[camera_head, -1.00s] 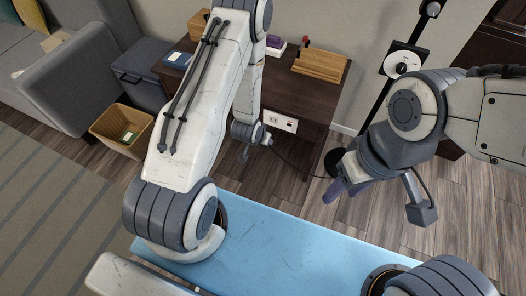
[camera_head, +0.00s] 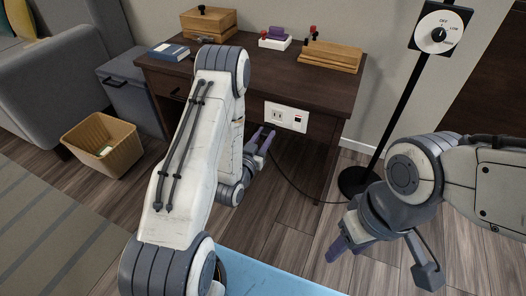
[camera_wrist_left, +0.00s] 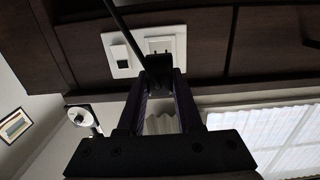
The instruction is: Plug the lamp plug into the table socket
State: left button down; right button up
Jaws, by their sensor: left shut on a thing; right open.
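My right gripper (camera_head: 343,246) is open and empty at lower right, away from the socket.
The black lamp stand (camera_head: 400,115) with an OFF/LOW dial (camera_head: 437,34) stands right of the table; the cord (camera_head: 290,182) hangs toward its base. The table (camera_head: 260,80) holds wooden boxes, a blue book and a purple item. A bin (camera_head: 103,146) stands at left.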

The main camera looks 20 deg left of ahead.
aim_at(270, 126)
pick_arm(q)
jog(key=shift+a+f, duration=0.1)
jog(key=shift+f, duration=0.1)
jog(key=shift+w+r, duration=0.1)
jog(key=shift+r, duration=0.05)
jog(key=shift+w, duration=2.6)
pick_arm(e)
jog(key=shift+f, duration=0.4)
pick_arm(q)
jog(key=shift+s, duration=0.15)
pick_arm(e)
jog(key=shift+f, duration=0.1)
pick_arm(q)
jog(key=shift+w, duration=0.65)
jog(key=c, duration=0.5)
grip_release()
